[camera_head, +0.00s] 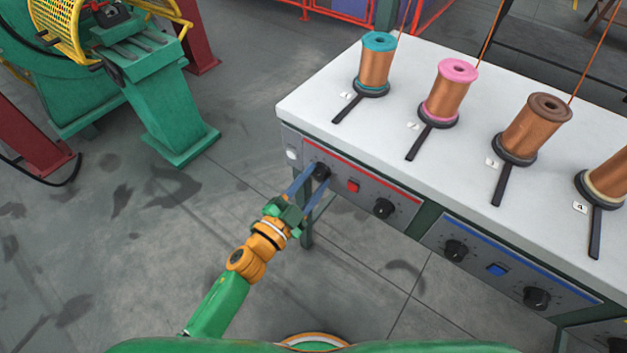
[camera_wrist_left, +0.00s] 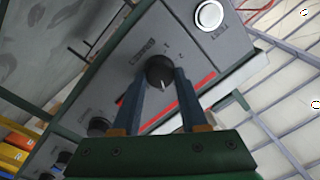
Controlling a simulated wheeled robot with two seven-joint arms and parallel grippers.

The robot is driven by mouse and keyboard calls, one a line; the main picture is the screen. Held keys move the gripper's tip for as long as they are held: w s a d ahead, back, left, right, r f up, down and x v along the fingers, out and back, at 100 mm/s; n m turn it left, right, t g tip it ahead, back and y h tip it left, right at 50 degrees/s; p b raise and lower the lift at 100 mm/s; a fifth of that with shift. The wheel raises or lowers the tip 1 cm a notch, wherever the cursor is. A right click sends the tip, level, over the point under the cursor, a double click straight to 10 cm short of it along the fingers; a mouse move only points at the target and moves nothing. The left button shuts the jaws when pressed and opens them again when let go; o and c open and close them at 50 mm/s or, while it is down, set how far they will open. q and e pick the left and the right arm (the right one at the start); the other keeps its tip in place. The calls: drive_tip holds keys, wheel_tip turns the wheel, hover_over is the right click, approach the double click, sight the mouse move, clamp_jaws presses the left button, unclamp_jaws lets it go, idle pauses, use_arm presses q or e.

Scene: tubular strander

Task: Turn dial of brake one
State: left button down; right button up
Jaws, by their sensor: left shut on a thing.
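The dial of brake one (camera_head: 321,171) is a black round knob at the left end of the red-striped control panel (camera_head: 362,181) on the front of the white table. It also shows in the left wrist view (camera_wrist_left: 160,72), with a white pointer line toward the lower side. My left gripper (camera_head: 312,172) reaches it from the front, its two blue fingers on either side of the knob and shut on it. In the left wrist view the fingers (camera_wrist_left: 154,84) flank the knob. My right gripper is not in view.
The red-striped panel also has a red button (camera_head: 353,186) and a second black knob (camera_head: 384,208). A blue-striped panel (camera_head: 507,270) is to the right. Spools, such as the teal-topped one (camera_head: 377,66), stand on the white tabletop (camera_head: 325,97).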

use_arm(q)
drive_tip(key=shift+m, duration=1.1)
drive_tip(key=shift+c, duration=2.2)
unclamp_jaws()
drive_tip(key=v, duration=0.7)
drive_tip(key=shift+f, duration=0.1)
